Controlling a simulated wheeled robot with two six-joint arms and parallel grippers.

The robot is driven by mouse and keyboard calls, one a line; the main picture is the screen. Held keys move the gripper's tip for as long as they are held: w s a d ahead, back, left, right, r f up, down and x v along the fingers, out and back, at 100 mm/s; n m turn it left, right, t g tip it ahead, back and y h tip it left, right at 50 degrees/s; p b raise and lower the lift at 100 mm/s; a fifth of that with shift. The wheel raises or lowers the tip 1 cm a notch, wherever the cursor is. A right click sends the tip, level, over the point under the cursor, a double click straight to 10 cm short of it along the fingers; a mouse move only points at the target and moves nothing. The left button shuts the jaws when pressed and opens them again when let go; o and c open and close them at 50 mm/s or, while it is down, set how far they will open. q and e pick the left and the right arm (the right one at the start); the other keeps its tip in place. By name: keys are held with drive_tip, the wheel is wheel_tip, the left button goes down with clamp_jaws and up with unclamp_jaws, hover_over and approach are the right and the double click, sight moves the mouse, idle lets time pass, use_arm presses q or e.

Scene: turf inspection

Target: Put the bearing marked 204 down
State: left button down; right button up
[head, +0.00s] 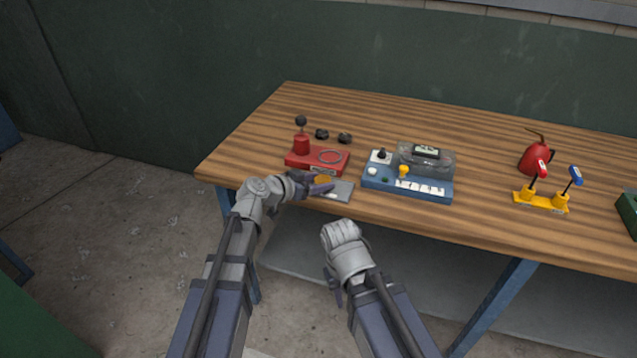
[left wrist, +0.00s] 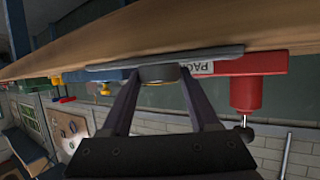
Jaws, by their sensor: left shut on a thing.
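My left gripper (head: 321,185) is shut on a small round bearing (head: 323,180), which looks orange-brown in the head view. In the left wrist view the bearing (left wrist: 158,74) sits between the two fingertips, right at a flat grey plate (left wrist: 205,54). The grey plate (head: 343,192) lies at the front edge of the table. I cannot tell whether the bearing touches the plate. No 204 mark is readable. My right gripper (head: 333,286) hangs low in front of the table, partly hidden by its own arm.
A red device (head: 302,159) labelled PACK stands just behind the plate, with dark knobs (head: 345,138) beyond it. A blue unit (head: 408,185) with a display is to its right. A red oil can (head: 536,158) and a yellow stand (head: 540,202) stand farther right on the wooden table (head: 480,218).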

use_arm(q)
drive_tip(key=shift+c, duration=0.7)
unclamp_jaws()
drive_tip(key=shift+f, duration=0.1)
drive_tip(key=shift+s+a+r+p, duration=0.2)
drive_tip(key=shift+r+p, duration=0.15)
drive_tip(key=shift+p, duration=0.1)
drive_tip(key=p+v, duration=0.4)
drive_tip(key=v, duration=0.7)
drive_tip(key=s+d+f+g+y, duration=0.3)
drive_tip(key=s+d+f+g, duration=0.4)
drive_tip(key=s+f, duration=0.25)
drive_tip(key=s+a+f+n+g+y, duration=0.1)
drive_tip(key=s+a+f+n+y, duration=0.1)
drive_tip(key=s+y, duration=0.2)
drive_tip(key=s+a+f+n+g+y, duration=0.1)
drive_tip(key=s+a+n+g+y, duration=0.1)
drive_tip(key=s+n+y, duration=0.1)
drive_tip(key=s+y, duration=0.1)
drive_tip(key=s, duration=0.1)
drive_tip(key=shift+s+a+f, duration=0.35)
drive_tip(key=shift+s+f, duration=0.05)
